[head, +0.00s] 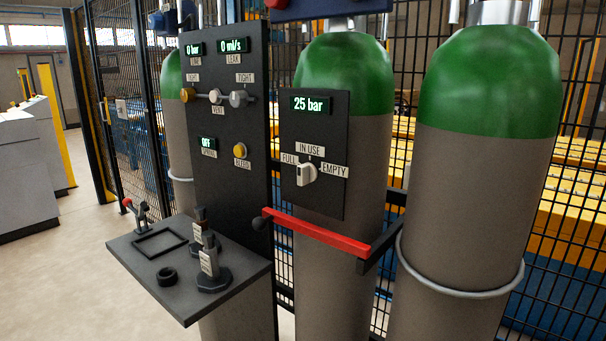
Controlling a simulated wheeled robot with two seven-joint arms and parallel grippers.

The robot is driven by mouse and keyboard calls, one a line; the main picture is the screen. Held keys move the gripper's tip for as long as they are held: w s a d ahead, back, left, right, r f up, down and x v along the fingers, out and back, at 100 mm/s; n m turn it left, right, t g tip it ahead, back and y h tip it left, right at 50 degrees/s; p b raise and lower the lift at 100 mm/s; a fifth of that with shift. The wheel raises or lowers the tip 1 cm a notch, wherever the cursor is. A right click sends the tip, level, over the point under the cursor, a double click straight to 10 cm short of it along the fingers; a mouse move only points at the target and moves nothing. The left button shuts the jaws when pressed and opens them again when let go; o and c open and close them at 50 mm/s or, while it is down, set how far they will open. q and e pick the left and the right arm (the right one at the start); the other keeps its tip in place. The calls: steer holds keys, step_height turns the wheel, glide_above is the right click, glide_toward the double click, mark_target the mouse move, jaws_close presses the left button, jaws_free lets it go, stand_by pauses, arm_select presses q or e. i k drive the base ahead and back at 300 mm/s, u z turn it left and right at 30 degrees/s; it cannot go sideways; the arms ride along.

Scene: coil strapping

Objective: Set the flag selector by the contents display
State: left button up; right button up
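The contents display (311,104) reads "25 bar" in green on a dark panel (330,130) in front of the middle cylinder. Below it sits the white flag selector (306,174), a small knob. The label FULL (289,158) is at its upper left, IN USE (310,149) above it and EMPTY (334,171) to its right. I cannot tell for certain which label the knob points to. Neither of my grippers shows in the head view, and nothing touches the selector.
A taller panel (230,185) on the left carries knobs and displays reading "0 bar", "0 ml/s" and "OFF". A dark shelf (140,280) below holds small fittings. A red bar (315,232) crosses below the selector panel. Green-topped cylinders (490,90) stand before a mesh fence.

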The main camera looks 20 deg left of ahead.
mark_target(307, 172)
steer(key=z, duration=0.15)
steer(key=k, duration=0.95)
steer(key=u, duration=1.45)
steer(key=i, duration=1.15)
steer(key=z, duration=0.3)
